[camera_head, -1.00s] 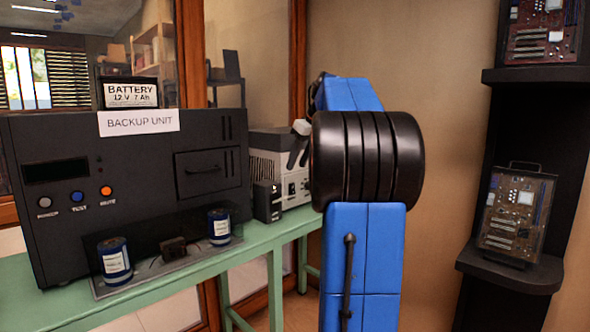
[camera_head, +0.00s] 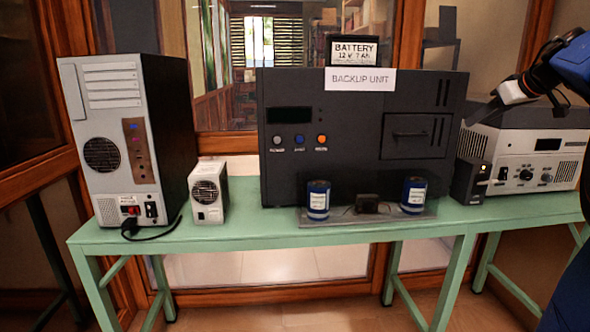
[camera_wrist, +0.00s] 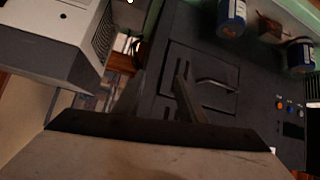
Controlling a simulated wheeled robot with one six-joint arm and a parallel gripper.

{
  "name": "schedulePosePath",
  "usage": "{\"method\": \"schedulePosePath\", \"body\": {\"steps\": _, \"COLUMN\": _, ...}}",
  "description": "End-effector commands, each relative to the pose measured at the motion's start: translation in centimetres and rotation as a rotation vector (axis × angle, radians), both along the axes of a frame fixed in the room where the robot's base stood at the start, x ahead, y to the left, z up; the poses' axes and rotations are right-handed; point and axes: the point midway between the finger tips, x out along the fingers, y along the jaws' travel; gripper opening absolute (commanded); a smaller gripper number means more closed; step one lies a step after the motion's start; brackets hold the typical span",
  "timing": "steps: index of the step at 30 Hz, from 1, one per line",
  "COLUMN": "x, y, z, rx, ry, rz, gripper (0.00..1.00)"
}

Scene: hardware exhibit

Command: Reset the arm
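My gripper (camera_head: 492,108) shows at the right of the head view, with my blue and black arm coming in from the right edge. It is in front of the grey instrument and the right end of the black backup unit (camera_head: 350,100). In the wrist view my gripper (camera_wrist: 158,85) has two dark fingers with a gap between them. Nothing shows between the fingers. The backup unit's drawer front and handle lie beyond them in that view.
A green table (camera_head: 240,235) carries a computer tower (camera_head: 105,140), a small white unit (camera_head: 208,192), a grey instrument (camera_head: 530,155) and a small black box (camera_head: 470,180). A battery (camera_head: 358,50) tops the backup unit. Two blue cylinders (camera_head: 318,199) (camera_head: 414,195) stand on a clear tray.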

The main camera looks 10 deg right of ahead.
Motion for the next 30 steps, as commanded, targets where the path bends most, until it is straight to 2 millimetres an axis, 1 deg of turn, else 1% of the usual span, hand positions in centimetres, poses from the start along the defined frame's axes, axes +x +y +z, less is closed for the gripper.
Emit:
{"method": "schedulePosePath", "body": {"steps": 1, "x": 0.9, "y": 2.3, "z": 1.3, "rx": -0.014, "ry": -0.084, "rz": 0.027, "gripper": 0.38}}
{"method": "schedulePosePath", "body": {"steps": 3, "x": 2.1, "y": 4.9, "z": 3.1, "rx": -0.035, "ry": -0.205, "rz": 0.049, "gripper": 0.38}}
{"method": "schedulePosePath", "body": {"steps": 7, "x": 2.9, "y": 8.6, "z": 6.2, "rx": -0.070, "ry": -0.403, "rz": 0.042, "gripper": 0.38}}
{"method": "schedulePosePath", "body": {"steps": 9, "x": 2.8, "y": 10.1, "z": 7.6, "rx": -0.083, "ry": -0.494, "rz": 0.015, "gripper": 0.38}}
{"method": "schedulePosePath", "body": {"steps": 12, "x": 2.0, "y": 11.5, "z": 8.8, "rx": -0.101, "ry": -0.594, "rz": -0.046, "gripper": 0.38}}
{"method": "schedulePosePath", "body": {"steps": 14, "x": 1.3, "y": 12.1, "z": 9.0, "rx": -0.109, "ry": -0.638, "rz": -0.092, "gripper": 0.38}}
{"method": "schedulePosePath", "body": {"steps": 16, "x": 0.2, "y": 12.5, "z": 8.8, "rx": -0.116, "ry": -0.671, "rz": -0.154, "gripper": 0.38}}
{"method": "schedulePosePath", "body": {"steps": 17, "x": -0.4, "y": 12.6, "z": 8.6, "rx": -0.118, "ry": -0.680, "rz": -0.181, "gripper": 0.38}}
{"method": "schedulePosePath", "body": {"steps": 20, "x": -2.4, "y": 12.8, "z": 7.0, "rx": -0.123, "ry": -0.680, "rz": -0.277, "gripper": 0.38}}
{"method": "schedulePosePath", "body": {"steps": 23, "x": -4.7, "y": 13.1, "z": 4.2, "rx": -0.122, "ry": -0.639, "rz": -0.368, "gripper": 0.38}}
{"method": "schedulePosePath", "body": {"steps": 26, "x": -7.4, "y": 13.4, "z": 0.3, "rx": -0.116, "ry": -0.560, "rz": -0.447, "gripper": 0.38}}
{"method": "schedulePosePath", "body": {"steps": 27, "x": -8.5, "y": 13.7, "z": -1.5, "rx": -0.112, "ry": -0.519, "rz": -0.471, "gripper": 0.38}}
{"method": "schedulePosePath", "body": {"steps": 29, "x": -10.3, "y": 14.3, "z": -4.5, "rx": -0.105, "ry": -0.447, "rz": -0.503, "gripper": 0.38}}
{"method": "schedulePosePath", "body": {"steps": 30, "x": -11.5, "y": 14.8, "z": -6.6, "rx": -0.100, "ry": -0.394, "rz": -0.517, "gripper": 0.38}}
